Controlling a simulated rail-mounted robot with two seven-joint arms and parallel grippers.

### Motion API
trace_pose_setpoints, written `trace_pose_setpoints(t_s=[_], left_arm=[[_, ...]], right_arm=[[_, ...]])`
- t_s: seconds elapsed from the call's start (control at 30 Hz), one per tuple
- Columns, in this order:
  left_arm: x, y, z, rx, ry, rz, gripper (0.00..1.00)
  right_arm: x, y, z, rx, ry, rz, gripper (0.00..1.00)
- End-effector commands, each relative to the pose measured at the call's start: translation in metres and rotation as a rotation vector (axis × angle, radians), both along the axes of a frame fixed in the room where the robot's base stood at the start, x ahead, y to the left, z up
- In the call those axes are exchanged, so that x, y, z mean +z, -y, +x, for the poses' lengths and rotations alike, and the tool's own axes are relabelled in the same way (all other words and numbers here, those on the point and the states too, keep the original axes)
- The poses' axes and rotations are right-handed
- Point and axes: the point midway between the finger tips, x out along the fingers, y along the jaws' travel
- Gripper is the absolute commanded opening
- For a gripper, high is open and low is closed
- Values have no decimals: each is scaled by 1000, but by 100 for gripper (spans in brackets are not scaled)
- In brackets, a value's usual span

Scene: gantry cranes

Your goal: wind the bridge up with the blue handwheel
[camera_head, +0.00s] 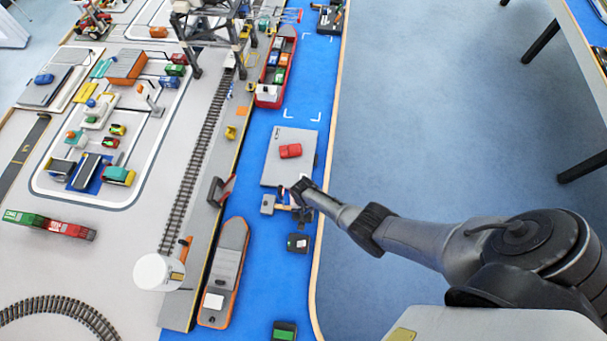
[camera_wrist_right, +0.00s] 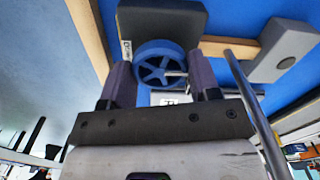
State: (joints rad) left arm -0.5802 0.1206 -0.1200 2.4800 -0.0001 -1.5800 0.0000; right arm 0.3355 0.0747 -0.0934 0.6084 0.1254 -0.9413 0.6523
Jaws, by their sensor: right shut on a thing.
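The blue handwheel (camera_wrist_right: 153,70) shows in the right wrist view, spoked, on a dark block (camera_wrist_right: 185,22). My right gripper (camera_wrist_right: 162,80) has one finger on either side of the wheel and is shut on it. In the head view my right gripper (camera_head: 300,190) reaches in from the right, beside the near end of a flat grey deck (camera_head: 272,165) that looks like the bridge. A red toy car (camera_head: 290,151) stands on the deck. The handwheel is hidden behind the gripper in the head view. My left gripper is out of view.
A grey block (camera_head: 267,204) sits left of my right gripper, and a dark box (camera_head: 298,243) lies nearer. A boat (camera_head: 224,272) lies by the quay. A gantry crane (camera_head: 205,30) stands farther off. Open blue floor (camera_head: 430,120) lies right of the table edge.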

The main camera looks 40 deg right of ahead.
Motion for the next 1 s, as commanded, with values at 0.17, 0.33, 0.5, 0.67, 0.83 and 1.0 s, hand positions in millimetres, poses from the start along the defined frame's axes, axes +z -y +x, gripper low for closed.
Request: trace_pose_setpoints(t_s=[0.17,0.33,0.5,0.67,0.83,1.0], left_arm=[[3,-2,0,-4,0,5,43],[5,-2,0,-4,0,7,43],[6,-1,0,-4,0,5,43],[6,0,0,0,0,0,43],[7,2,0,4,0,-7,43],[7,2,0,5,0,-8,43]], right_arm=[[1,-1,1,-167,0,2,33],[1,-1,1,-325,-1,2,33],[1,0,0,-470,0,1,33],[1,-1,0,-582,0,1,33],[1,-1,0,-673,0,1,33],[1,0,0,-731,0,1,33]])
